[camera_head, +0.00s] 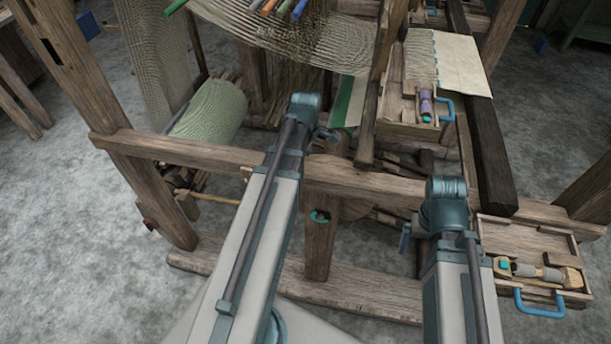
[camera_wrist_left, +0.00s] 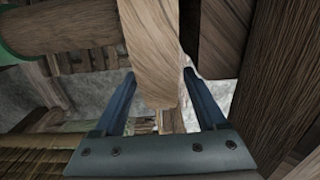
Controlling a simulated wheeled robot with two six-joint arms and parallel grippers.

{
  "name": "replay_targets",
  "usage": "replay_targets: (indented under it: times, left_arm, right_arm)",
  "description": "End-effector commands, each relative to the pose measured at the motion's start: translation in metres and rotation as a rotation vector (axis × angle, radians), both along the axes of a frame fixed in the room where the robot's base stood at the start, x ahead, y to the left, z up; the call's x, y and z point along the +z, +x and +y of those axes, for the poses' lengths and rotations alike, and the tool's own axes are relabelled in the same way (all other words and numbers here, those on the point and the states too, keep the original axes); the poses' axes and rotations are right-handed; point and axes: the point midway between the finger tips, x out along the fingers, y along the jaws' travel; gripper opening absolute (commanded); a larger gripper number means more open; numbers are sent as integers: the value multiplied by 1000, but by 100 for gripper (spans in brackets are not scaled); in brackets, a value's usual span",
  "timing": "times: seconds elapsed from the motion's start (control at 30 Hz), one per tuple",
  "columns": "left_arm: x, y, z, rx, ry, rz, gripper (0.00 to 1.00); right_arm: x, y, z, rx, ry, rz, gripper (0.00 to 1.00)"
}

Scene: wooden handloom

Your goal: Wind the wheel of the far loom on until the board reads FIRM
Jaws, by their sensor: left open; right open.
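The wooden loom (camera_head: 215,152) fills the middle of the head view. A rounded wooden part (camera_head: 352,207), possibly the wheel, shows partly behind an upright post with a small teal ring (camera_head: 320,216). I cannot tell for sure that it is the wheel. No board with a reading is legible. My left gripper (camera_head: 328,134) is at the loom's cross rail, mostly hidden by its wrist. In the left wrist view its open fingers (camera_wrist_left: 159,85) stand either side of a pale wooden piece (camera_wrist_left: 150,45); contact is unclear. My right gripper (camera_head: 405,238) is open, low beside its wrist.
A tray with a shuttle and blue handle (camera_head: 540,307) stands at the lower right. Another tray (camera_head: 405,127) sits on the loom. A green yarn roll (camera_head: 208,110) is at the left. A dark beam (camera_head: 490,150) runs down the right. Bare floor (camera_head: 70,220) lies at the left.

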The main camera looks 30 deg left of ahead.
Motion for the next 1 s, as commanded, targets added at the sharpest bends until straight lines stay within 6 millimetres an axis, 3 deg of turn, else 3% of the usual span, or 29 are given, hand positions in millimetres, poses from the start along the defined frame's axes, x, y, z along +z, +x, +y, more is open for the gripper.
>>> replay_targets:
  times: [0.03,0.1,0.47,0.9,1.0]
  left_arm:
    - [-12,0,0,0,0,0,74]
    - [-17,0,0,0,0,0,74]
    - [-19,0,0,0,0,0,74]
    - [-19,0,0,0,0,0,0]
    - [-19,0,0,0,0,0,0]
  right_arm:
    - [-12,0,0,0,0,0,100]
    - [-17,0,0,0,0,0,100]
    - [-19,0,0,0,0,0,100]
    - [-19,0,0,0,0,0,100]
    - [-19,0,0,0,0,0,100]
